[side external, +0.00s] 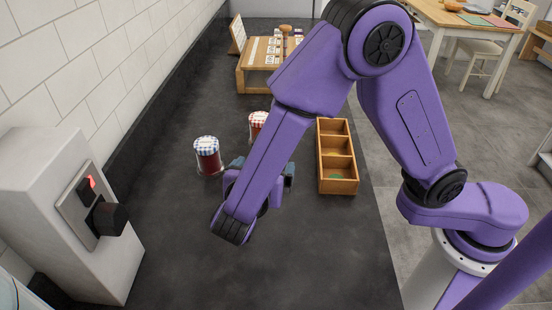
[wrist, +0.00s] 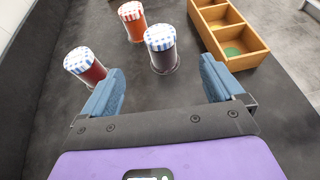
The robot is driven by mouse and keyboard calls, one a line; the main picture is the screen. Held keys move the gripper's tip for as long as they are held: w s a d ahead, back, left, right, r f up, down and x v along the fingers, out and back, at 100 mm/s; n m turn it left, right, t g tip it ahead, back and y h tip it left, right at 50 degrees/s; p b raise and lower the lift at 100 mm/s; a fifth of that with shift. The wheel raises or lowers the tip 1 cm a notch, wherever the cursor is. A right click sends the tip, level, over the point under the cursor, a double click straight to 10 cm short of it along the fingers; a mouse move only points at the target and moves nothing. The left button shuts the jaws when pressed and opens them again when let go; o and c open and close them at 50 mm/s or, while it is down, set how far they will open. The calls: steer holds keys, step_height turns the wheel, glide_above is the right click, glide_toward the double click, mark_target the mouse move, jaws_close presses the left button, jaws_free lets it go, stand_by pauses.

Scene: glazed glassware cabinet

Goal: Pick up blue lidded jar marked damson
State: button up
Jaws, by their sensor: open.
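A dark purple jar with a blue-and-white lid (wrist: 160,48) stands upright in the wrist view, ahead of the gap between my fingers. A dark red jar, also blue-and-white lidded (wrist: 85,65), stands to its left, outside my left finger; it shows in the side external view (side external: 208,157). No label can be read, so damson is not confirmed by writing; the purple contents look most like it. My gripper (wrist: 163,82) is open and empty, its blue fingers spread short of the purple jar. In the side external view my arm hides that jar and most of my gripper (side external: 262,172).
An orange-red jar with a red-checked lid (wrist: 132,22) stands behind, also in the side external view (side external: 257,122). A wooden compartment box (side external: 338,186) is to the right. A wooden rack (side external: 242,80) stands at the back. The dark counter (side external: 170,250) is clear in front.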

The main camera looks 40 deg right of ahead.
steer(key=x, duration=1.5)
steer(key=shift+w+f, duration=0.15)
steer(key=shift+f, duration=0.05)
steer(key=shift+c, duration=0.2)
steer(key=c, duration=1.3)
steer(key=shift+r, duration=0.1)
steer(key=shift+r, duration=0.65)
steer(key=shift+s+d+r, duration=0.55)
steer(key=shift+s+r, duration=1.4)
steer(key=shift+s, duration=0.35)
steer(key=shift+s+d+r, duration=0.6)
steer(key=shift+s+r, duration=1.3)
steer(key=shift+s, duration=0.35)
steer(key=shift+s+d+r, duration=0.55)
steer(key=shift+s+r, duration=1.4)
steer(key=shift+s, duration=0.35)
